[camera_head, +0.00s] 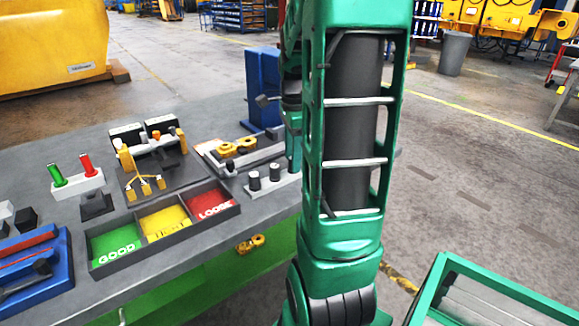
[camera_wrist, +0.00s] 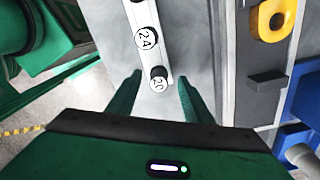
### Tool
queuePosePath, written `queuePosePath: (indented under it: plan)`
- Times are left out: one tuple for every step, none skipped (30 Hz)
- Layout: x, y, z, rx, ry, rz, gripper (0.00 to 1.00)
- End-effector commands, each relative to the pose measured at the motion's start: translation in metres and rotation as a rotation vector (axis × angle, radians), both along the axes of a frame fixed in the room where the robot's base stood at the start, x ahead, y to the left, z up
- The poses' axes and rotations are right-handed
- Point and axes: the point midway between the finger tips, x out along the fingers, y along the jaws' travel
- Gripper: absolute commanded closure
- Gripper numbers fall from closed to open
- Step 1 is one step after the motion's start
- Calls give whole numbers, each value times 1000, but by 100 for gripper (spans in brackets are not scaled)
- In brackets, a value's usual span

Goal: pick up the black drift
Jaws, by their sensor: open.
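Two short black cylinders stand upright in a pale block (camera_head: 274,187); they are the only black pegs I make out as a possible black drift, and I cannot tell which one is meant. In the wrist view their white tops read 24 (camera_wrist: 147,40) and 20 (camera_wrist: 158,78). My gripper (camera_wrist: 160,85) is open, with its two green fingers apart. The peg marked 20 appears between the fingertips, with a gap on each side; the height between them is unclear. In the head view my arm covers part of the bench and hides the fingers.
A tray (camera_head: 120,263) with green, yellow and red compartments lies to the left. Green and red pins stand in a white block (camera_head: 90,186). A blue upright piece (camera_head: 262,85) stands behind the pegs. A yellow ringed part (camera_wrist: 271,18) lies right of the pegs.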

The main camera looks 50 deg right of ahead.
Motion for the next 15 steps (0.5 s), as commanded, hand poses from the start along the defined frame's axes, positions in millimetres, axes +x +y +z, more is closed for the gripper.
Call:
queuePosePath:
  plan:
    - [-1, 1, -7, 2, 3, 0, 54]
    - [-1, 1, -10, 2, 2, 0, 54]
    - [0, 1, -13, 1, 2, 0, 54]
    - [0, 1, -14, 1, 2, 0, 54]
    - [-1, 1, -15, 1, 2, 1, 54]
    - [0, 1, -16, 1, 1, 1, 54]
    - [0, 1, -17, 1, 1, 1, 54]
    - [0, 1, -17, 0, 0, 1, 54]
    - [0, 1, -17, 0, 0, 1, 54]
    - [0, 1, -17, 0, 0, 1, 54]
    - [0, 1, -17, 0, 0, 1, 54]
    - [0, 1, -17, 0, 0, 1, 54]
    - [0, 1, -17, 0, 0, 1, 61]
    - [0, 1, -16, 0, 0, 1, 68]
    - [0, 1, -16, 0, 0, 1, 78]
